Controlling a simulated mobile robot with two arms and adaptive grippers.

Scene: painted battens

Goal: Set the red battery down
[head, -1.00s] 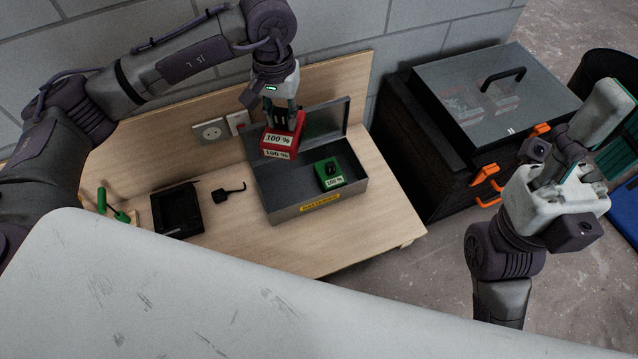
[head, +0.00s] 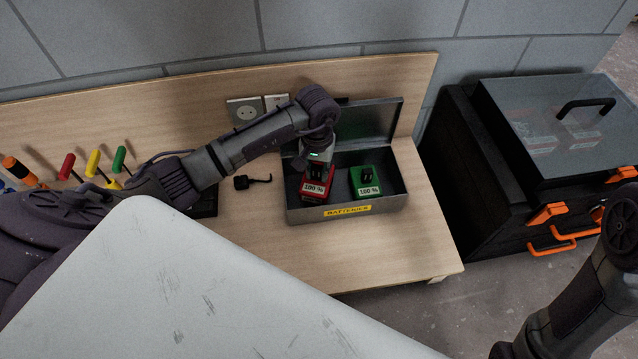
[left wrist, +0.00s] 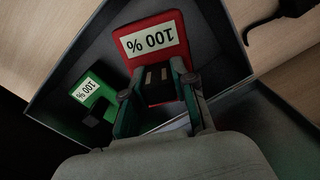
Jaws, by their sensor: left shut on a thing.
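The red battery (head: 314,190), labelled 100 %, is inside the left half of the grey metal box (head: 352,217) marked BATTERIES. It also shows in the left wrist view (left wrist: 134,42). My left gripper (head: 318,168) is above it, shut on its black top part; the fingers show on both sides of that part in the left wrist view (left wrist: 158,95). I cannot tell whether the battery touches the box floor. A green battery (head: 366,180), also labelled 100 %, stands in the box to the right, apart from the red one. My right gripper is out of view.
The box lid (head: 368,120) stands open at the back. Several coloured-handled tools (head: 94,163) stand at the left. A black case with orange latches (head: 520,170) is at the right. The bench front is clear.

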